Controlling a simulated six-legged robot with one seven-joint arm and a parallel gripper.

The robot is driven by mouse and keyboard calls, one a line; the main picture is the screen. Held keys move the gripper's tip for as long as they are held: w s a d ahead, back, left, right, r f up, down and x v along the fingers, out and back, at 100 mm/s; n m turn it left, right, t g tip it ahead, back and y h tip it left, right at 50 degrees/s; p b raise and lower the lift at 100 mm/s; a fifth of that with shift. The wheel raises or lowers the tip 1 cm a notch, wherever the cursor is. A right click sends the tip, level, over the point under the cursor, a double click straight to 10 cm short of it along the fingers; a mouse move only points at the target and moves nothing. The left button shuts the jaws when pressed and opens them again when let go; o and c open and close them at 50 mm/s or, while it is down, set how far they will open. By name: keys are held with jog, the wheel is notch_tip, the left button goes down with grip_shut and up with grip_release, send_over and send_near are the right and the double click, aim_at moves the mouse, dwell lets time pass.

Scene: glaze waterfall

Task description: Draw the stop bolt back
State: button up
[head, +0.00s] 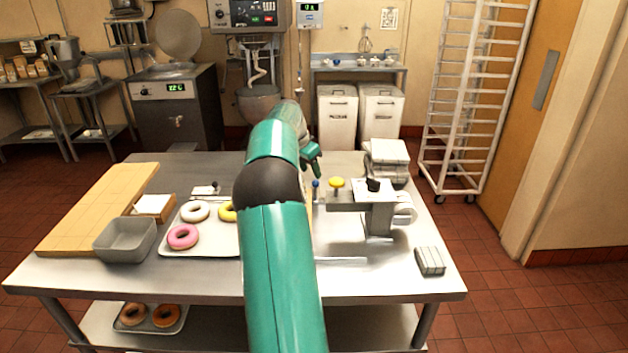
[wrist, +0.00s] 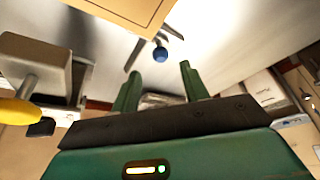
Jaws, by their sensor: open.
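A small blue ball knob (head: 316,184) on a thin dark stem stands at the left end of a grey metal fixture (head: 376,212) on the steel table. A yellow knob (head: 336,183) sits just to its right on the same fixture. No label shows which part is the stop bolt. In the wrist view the blue knob (wrist: 160,54) lies just beyond and between my fingertips, apart from them. My gripper (wrist: 158,72) is open and empty. The yellow knob (wrist: 18,112) shows at the left edge. My arm hides part of the table in the head view.
A tray (head: 205,245) with doughnuts, a grey bin (head: 125,240) and a wooden board (head: 95,205) are on the left. A grey ribbed block (head: 429,261) lies at the right front. The table's front right is mostly clear.

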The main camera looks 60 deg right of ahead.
aim_at(315, 181)
jog(key=x, duration=0.5)
jog(key=shift+d+f, duration=0.15)
jog(key=shift+f, duration=0.15)
grip_shut()
